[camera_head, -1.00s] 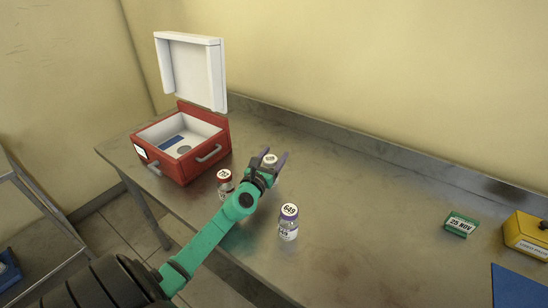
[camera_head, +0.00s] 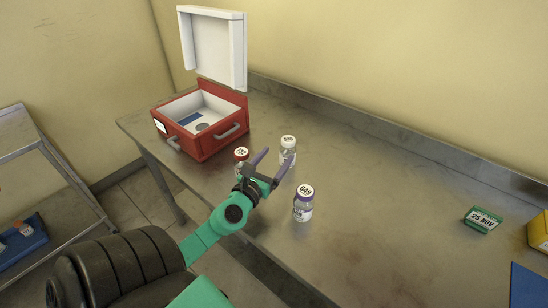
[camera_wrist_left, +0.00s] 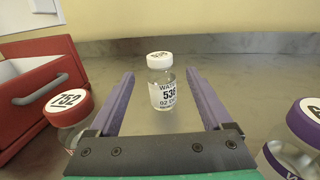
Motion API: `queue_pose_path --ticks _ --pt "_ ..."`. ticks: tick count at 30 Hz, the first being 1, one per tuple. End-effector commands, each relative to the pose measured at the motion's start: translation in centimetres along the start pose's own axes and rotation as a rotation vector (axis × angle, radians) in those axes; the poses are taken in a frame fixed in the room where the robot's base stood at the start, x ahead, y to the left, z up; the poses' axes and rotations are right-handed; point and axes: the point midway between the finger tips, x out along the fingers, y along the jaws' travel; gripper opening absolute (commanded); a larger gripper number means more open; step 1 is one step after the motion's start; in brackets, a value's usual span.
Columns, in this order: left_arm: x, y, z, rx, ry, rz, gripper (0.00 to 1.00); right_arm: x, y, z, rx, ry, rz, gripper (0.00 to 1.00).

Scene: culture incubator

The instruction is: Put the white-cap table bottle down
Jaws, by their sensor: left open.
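The white-cap bottle (camera_head: 287,151) stands upright on the metal table (camera_head: 370,190). In the left wrist view the white-cap bottle (camera_wrist_left: 161,80) shows a label reading 536, centred ahead between the fingers. My left gripper (camera_head: 269,167) is open and empty, its fingers pointing toward the bottle and apart from it. In the left wrist view, the open fingers of my left gripper (camera_wrist_left: 160,100) show on both sides. My right gripper is not in view.
A red-cap bottle (camera_head: 241,156) stands left of my gripper, partly hidden, and a purple-cap bottle (camera_head: 303,204) stands to its right. A red box (camera_head: 205,140) with a raised white lid is behind. A green date block (camera_head: 482,219) lies at right; the table between is clear.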

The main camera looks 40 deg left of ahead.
Motion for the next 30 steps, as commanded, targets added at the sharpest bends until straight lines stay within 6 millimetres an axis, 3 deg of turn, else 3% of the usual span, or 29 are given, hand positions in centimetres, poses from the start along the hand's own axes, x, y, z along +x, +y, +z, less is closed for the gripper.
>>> queue_pose_path --ticks 4,7,10,13,20,24,30 --pt "-1.9 -0.3 -0.4 -0.011 0.016 0.0 0.89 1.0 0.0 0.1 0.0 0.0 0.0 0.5" --pt "-4.8 -0.7 -0.6 -0.023 0.045 0.001 0.89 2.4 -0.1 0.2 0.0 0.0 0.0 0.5" --pt "-7.4 -0.4 0.4 -0.016 0.054 0.005 0.89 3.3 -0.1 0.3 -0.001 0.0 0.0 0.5" --pt "-8.1 -0.1 1.4 -0.003 0.049 0.006 0.89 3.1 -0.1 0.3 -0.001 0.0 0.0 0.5" --pt "-3.2 -0.2 2.2 0.004 0.043 0.001 0.89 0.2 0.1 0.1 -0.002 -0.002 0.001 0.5" --pt "-0.1 -0.1 1.6 0.003 0.045 0.003 0.89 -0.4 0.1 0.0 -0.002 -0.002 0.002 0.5" --pt "2.5 -0.1 1.2 0.003 0.046 0.005 0.89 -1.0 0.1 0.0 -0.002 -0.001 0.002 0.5"
